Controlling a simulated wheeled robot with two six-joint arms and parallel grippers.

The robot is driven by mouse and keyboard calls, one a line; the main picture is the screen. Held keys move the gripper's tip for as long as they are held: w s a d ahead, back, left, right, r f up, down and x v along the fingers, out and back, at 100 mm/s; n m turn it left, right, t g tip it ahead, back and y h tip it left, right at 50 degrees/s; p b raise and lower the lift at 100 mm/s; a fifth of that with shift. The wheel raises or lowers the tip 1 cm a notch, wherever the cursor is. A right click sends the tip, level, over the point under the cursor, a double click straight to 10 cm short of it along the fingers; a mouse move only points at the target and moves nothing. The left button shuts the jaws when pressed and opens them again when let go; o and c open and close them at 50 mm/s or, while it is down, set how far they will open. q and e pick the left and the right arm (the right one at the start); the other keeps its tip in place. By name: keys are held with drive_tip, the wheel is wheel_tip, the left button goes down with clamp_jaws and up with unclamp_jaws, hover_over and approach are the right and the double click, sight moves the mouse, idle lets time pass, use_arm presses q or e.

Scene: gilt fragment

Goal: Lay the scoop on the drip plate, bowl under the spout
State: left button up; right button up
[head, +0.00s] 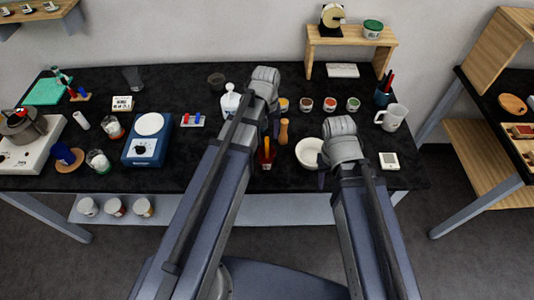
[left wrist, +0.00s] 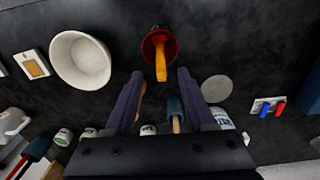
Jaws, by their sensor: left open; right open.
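A scoop (head: 266,157) with a red bowl and orange-yellow handle lies near the table's front edge. In the left wrist view the scoop (left wrist: 160,50) is just beyond my left fingertips, its handle pointing back between them. My left gripper (left wrist: 158,80) is open and empty; in the head view it is largely hidden by its own arm. A flat grey disc (left wrist: 216,89), probably the drip plate, lies beside it, near a white spouted bottle (head: 230,101). My right gripper (head: 343,172) is open at the front edge, beside the white bowl, its fingers partly hidden.
A blue scale (head: 147,140) is on the left, and several small jars (head: 330,104) line the back. A white mug (head: 391,117) is at the right.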

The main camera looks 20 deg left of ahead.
sight(267, 145)
use_arm(q)
drive_tip(key=shift+f, duration=0.2)
wheel_tip(267, 145, down, 5)
drive_tip(key=b, duration=0.5)
drive_tip(key=shift+s+f, duration=0.1)
drive_tip(key=shift+f, duration=0.05)
clamp_jaws()
idle(1.2)
